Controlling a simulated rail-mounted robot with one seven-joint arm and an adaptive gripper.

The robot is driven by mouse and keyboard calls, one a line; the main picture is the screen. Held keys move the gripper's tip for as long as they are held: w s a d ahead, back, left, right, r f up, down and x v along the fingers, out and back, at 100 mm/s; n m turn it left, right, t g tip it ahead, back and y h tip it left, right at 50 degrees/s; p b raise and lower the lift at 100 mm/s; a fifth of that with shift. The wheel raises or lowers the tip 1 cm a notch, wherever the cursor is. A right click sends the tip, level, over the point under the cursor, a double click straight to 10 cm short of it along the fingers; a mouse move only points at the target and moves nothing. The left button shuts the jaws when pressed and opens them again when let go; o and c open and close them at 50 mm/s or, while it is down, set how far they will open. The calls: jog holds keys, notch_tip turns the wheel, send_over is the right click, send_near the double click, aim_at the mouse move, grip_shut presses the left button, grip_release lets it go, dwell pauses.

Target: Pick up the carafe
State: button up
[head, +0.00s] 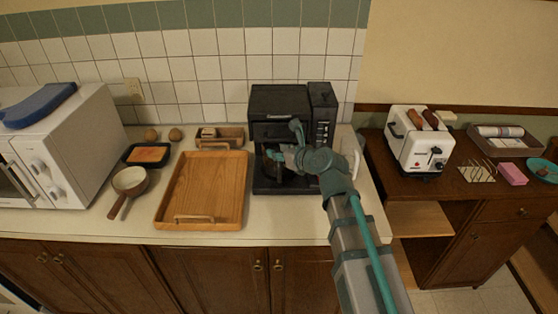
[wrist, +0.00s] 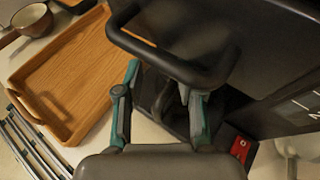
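The black coffee maker (head: 280,104) stands against the tiled wall. The carafe's place in its lower bay is mostly hidden by my arm in the head view. My gripper (head: 276,155) is at the front of that bay. In the wrist view, my gripper's teal fingers (wrist: 162,100) stand apart, with dark parts between and beyond them. A thick black loop (wrist: 170,64) crosses close above the fingers; I cannot tell whether it belongs to the carafe or to the machine. I see no clear grip on anything.
A wooden tray (head: 163,215) lies left of the coffee maker, with a small saucepan (head: 130,181) and a white microwave (head: 75,150) further left. A red switch (wrist: 240,149) sits on the machine's base. A toaster (head: 420,150) stands on the cabinet at right.

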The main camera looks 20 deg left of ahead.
aim_at(269, 160)
jog(key=shift+p+x, duration=0.95)
jog(key=shift+x, duration=2.2)
jog(key=shift+d+f, duration=0.1)
grip_shut()
